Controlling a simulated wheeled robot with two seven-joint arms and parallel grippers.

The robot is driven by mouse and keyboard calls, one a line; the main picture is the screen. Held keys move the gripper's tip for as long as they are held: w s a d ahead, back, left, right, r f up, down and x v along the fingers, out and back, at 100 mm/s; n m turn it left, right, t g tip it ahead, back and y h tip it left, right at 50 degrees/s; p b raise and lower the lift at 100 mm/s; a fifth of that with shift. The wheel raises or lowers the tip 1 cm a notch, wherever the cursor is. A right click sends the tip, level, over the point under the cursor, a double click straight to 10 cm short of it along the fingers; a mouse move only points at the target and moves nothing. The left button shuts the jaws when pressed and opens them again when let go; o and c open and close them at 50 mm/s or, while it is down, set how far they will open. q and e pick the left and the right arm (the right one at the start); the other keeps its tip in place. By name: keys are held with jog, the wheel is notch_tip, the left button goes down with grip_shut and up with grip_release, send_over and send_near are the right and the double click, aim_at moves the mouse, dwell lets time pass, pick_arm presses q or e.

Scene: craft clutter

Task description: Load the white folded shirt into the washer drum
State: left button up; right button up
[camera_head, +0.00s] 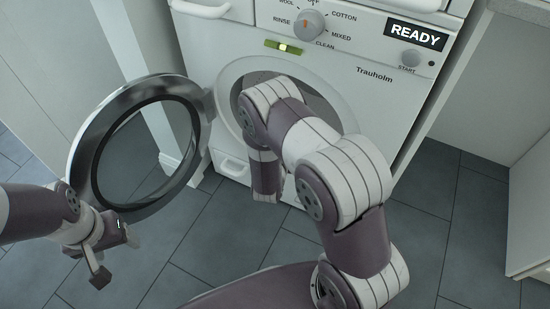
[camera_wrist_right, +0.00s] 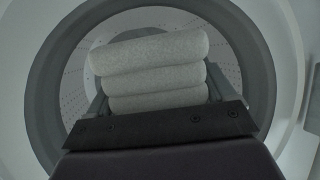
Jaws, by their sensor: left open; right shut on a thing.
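The washer (camera_head: 375,95) is a white front loader with its round door (camera_head: 78,160) swung open to the left. In the right wrist view, the white folded shirt (camera_wrist_right: 150,50) is a thick stack of rolled layers. My right gripper (camera_wrist_right: 155,92) is shut on it, a finger at either side. The shirt is lined up with the round opening, with the perforated drum wall (camera_wrist_right: 228,62) around and behind it; its exact depth cannot be told. In the head view my right arm hides the shirt and right gripper. My left gripper (camera_head: 88,264) is open and empty by the door's lower edge.
The grey rim (camera_wrist_right: 45,95) of the opening surrounds the held shirt closely. The display (camera_head: 415,35) reads READY. A white cabinet (camera_head: 530,215) stands at the right. The dark tiled floor (camera_head: 450,190) is clear in front of the washer.

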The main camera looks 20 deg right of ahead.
jog(key=w+d+f+b, duration=0.1)
jog(key=w+d+b, duration=0.1)
jog(key=d, duration=0.1)
jog(key=w+d+f+b, duration=0.1)
jog(key=w+d+b, duration=0.1)
jog(key=w+d, duration=0.1)
jog(key=w+d+f+b, duration=0.1)
jog(key=w+d+b, duration=0.1)
jog(key=d, duration=0.1)
jog(key=shift+w+f, duration=0.3)
jog(key=shift+w+d+f+b, duration=0.45)
jog(key=shift+d+b, duration=0.05)
jog(key=shift+b, duration=0.2)
jog(key=o, duration=1)
jog(key=s+a+r+p, duration=0.1)
jog(key=s+a+p, duration=0.1)
jog(key=s+a+r+p, duration=0.1)
jog(key=a+r+p, duration=0.1)
jog(key=p, duration=0.1)
jog(key=shift+s+a+r, duration=0.1)
jog(key=shift+s+a, duration=0.1)
jog(key=shift+s, duration=0.15)
jog(key=s+a+p, duration=0.6)
jog(key=s+a, duration=1.1)
jog(key=a, duration=0.3)
